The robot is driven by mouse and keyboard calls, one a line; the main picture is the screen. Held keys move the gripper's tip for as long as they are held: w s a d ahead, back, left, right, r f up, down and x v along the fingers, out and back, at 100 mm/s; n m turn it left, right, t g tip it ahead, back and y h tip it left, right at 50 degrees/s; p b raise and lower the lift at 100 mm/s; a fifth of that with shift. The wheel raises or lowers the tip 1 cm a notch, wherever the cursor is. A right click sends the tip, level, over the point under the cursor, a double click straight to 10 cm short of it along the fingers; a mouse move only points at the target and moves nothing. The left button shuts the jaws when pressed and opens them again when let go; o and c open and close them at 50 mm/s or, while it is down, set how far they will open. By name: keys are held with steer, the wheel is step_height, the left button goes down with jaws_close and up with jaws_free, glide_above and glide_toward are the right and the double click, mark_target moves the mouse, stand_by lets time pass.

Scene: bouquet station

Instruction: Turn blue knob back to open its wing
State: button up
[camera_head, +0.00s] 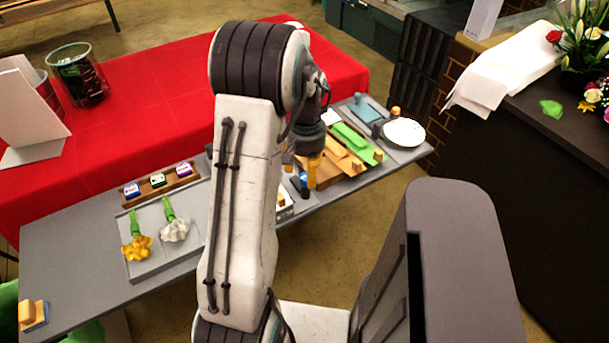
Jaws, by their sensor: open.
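My gripper (309,168) hangs at the end of my arm, pointing down over the right half of the grey table. It looks open, with nothing seen between its fingers. A small dark blue piece (301,187) shows right beside the fingers; it may be the blue knob, but it is too small and too covered to be sure. Whether the gripper touches it cannot be told. A wooden fixture (327,176) with tan and green flat pieces (351,137) lies just right of the gripper. Which piece is the blue knob's wing cannot be told.
A grey tray (150,270) holds a yellow and a white flower. A wooden rack (160,187) holds three small labelled containers. A white plate (404,132) stands at the table's right end. A red-covered table (150,115) lies behind. My arm hides the table's middle.

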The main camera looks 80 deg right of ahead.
steer(key=shift+f, duration=1.25)
steer(key=shift+o, duration=0.2)
jaws_close()
